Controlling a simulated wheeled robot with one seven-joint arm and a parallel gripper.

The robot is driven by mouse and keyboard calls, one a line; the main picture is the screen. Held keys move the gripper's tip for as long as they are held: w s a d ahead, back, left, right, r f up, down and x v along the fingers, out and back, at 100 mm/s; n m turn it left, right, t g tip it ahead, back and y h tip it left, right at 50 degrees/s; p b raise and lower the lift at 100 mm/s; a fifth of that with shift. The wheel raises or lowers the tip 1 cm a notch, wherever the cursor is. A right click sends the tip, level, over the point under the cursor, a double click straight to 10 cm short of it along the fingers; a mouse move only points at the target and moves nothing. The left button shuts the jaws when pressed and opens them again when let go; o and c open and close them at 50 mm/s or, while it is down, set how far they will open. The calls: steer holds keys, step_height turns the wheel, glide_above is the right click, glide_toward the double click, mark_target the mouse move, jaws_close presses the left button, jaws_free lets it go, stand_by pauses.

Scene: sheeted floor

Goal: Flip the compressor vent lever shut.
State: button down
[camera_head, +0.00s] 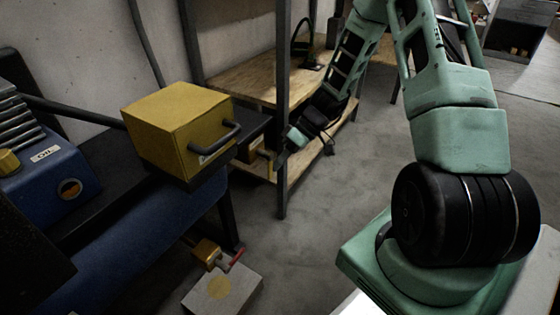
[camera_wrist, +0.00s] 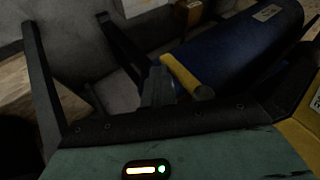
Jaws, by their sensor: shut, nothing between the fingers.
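The vent valve has a brass-coloured body (camera_head: 207,252) with a red lever (camera_head: 235,260) reaching out to its right, its tip slanting upward. It sits at the rear edge of a pale block (camera_head: 240,285) low on the floor, below the blue compressor tank (camera_head: 150,250). In the wrist view the brass body (camera_wrist: 188,10) is at the top edge; I cannot make out the red lever there. My gripper (camera_wrist: 158,85) is shut and empty. In the head view it is by the shelf post, above and to the right of the valve, clear of the lever.
A yellow box (camera_head: 175,125) with a black handle sits above the tank. A blue oil unit (camera_head: 50,165) is at left. A wooden shelf (camera_head: 245,78) with dark posts stands behind my gripper. The grey floor (camera_head: 320,220) right of the valve is clear.

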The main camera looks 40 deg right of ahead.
steer(key=a+m+y, duration=0.1)
steer(key=y, duration=0.3)
steer(key=s+a+m+y+p, duration=0.1)
steer(key=a+y, duration=0.1)
steer(key=y, duration=0.2)
steer(key=a+m+g+y, duration=0.1)
steer(key=a+m+y, duration=0.1)
steer(key=y, duration=0.2)
steer(key=shift+s+f, duration=0.35)
steer(key=shift+s, duration=0.05)
steer(key=shift+s+a+r+m+t+y, duration=0.15)
steer(key=shift+a+m+t+y, duration=0.15)
steer(key=shift+y, duration=0.25)
steer(key=shift+a+r+m+t+y, duration=0.1)
steer(key=shift+r+m+t+y, duration=0.15)
steer(key=shift+m+y, duration=0.3)
steer(key=shift+s+a+r+m+t+y, duration=0.1)
steer(key=shift+a+m+t+y, duration=0.15)
steer(key=shift+y, duration=0.35)
steer(key=shift+r, duration=0.1)
steer(key=b, duration=0.2)
glide_toward(269, 175)
steer(key=shift+s+a+f, duration=0.65)
steer(key=shift+a+f, duration=0.15)
steer(key=shift+a, duration=0.05)
